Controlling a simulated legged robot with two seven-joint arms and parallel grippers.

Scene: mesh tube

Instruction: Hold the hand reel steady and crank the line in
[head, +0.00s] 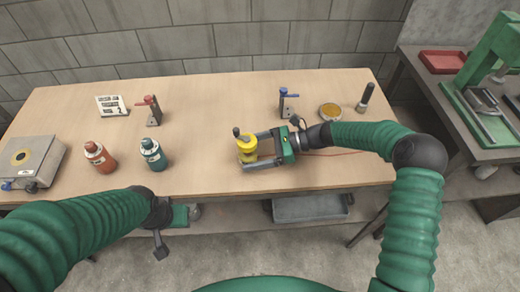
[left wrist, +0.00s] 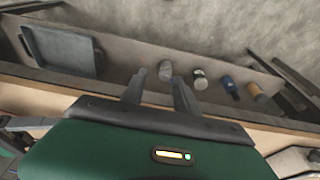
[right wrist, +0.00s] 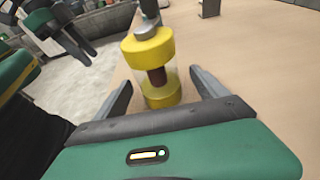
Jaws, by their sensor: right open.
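The hand reel (head: 246,150) is yellow, with two round yellow flanges, a brown core and a dark crank knob on top. It stands upright near the table's front edge. My right gripper (head: 254,150) is open, with one finger on either side of the reel. The right wrist view shows the reel (right wrist: 148,48) between the parted fingers (right wrist: 158,84); I cannot tell whether they touch it. My left gripper (head: 176,228) is in front of the table and below its top edge. The left wrist view shows its fingers (left wrist: 160,80) apart with nothing between them.
The wooden table (head: 210,110) holds a red bottle (head: 100,160), a teal bottle (head: 153,155), a red-handled clamp (head: 152,110), a blue-handled clamp (head: 287,103) and a round tin (head: 330,112). A grey bin (head: 310,207) sits on the lower shelf. The table's front middle is clear.

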